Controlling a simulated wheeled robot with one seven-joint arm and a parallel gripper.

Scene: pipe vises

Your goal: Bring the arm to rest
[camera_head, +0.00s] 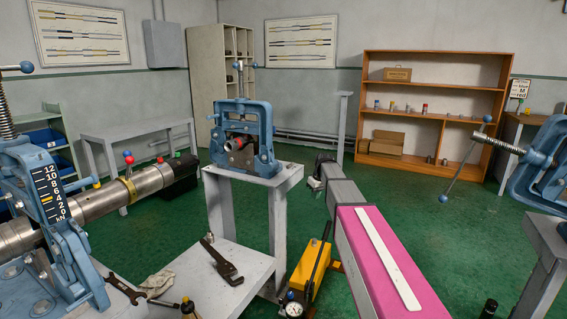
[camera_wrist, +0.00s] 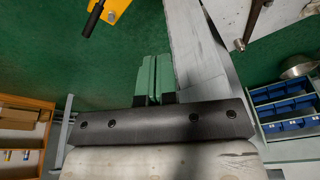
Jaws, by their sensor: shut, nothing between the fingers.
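My gripper (camera_wrist: 153,78) shows in the wrist view with its two green fingers side by side and shut, nothing between them. In the head view my arm, grey with a pink cover, reaches forward from the lower right. Its dark end (camera_head: 320,168) is just right of the pedestal table (camera_head: 254,179) that carries a blue pipe vise (camera_head: 243,138). The fingertips are too small to make out there. A short pipe with a red part (camera_head: 236,145) sits in that vise. The gripper appears apart from the table and vise.
A large vise (camera_head: 62,215) with a long steel pipe (camera_head: 140,187) stands at left. Another vise (camera_head: 545,165) is at right. A wrench (camera_head: 222,262) lies on a low bench; a yellow pump (camera_head: 309,268) is on the floor. Green floor before the wooden shelf (camera_head: 435,115) is open.

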